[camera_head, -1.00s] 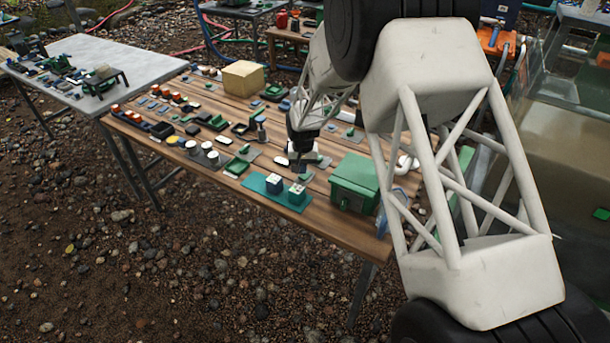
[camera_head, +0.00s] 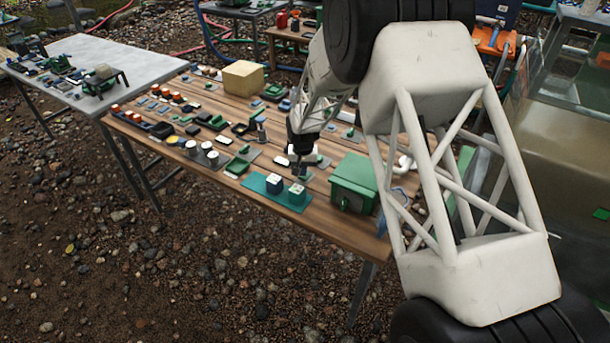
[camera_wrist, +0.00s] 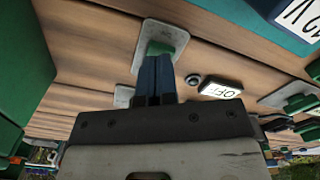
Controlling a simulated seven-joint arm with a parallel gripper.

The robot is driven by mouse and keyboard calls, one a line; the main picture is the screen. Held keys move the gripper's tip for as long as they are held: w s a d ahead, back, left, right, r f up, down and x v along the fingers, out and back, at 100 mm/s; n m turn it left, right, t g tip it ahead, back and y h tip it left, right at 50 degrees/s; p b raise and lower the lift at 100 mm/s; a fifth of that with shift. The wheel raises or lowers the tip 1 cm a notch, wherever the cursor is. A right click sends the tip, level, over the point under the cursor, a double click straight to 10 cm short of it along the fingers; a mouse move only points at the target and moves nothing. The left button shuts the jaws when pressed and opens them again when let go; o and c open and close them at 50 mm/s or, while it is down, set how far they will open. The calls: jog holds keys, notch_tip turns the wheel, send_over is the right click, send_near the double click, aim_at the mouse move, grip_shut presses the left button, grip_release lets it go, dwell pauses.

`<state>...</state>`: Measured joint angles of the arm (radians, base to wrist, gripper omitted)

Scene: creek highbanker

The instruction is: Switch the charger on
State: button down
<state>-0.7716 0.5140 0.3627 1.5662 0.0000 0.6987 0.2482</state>
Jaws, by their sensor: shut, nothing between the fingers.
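My gripper (camera_wrist: 156,62) is shut and empty, pointing down at a green block (camera_wrist: 160,48) on a grey plate (camera_wrist: 146,64). The fingertips overlap the block in the wrist view; I cannot tell whether they touch it. I cannot tell for certain which part is the charger.
A green box (camera_head: 354,183) stands close to the right of my gripper; its side also fills the left of the wrist view (camera_wrist: 20,75). Several small parts cover the wooden table (camera_head: 330,232). A tan box (camera_head: 243,77) stands at the back.

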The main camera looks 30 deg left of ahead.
jog(key=shift+f, duration=0.7)
dwell(0.6)
jog(key=shift+r, duration=3.5)
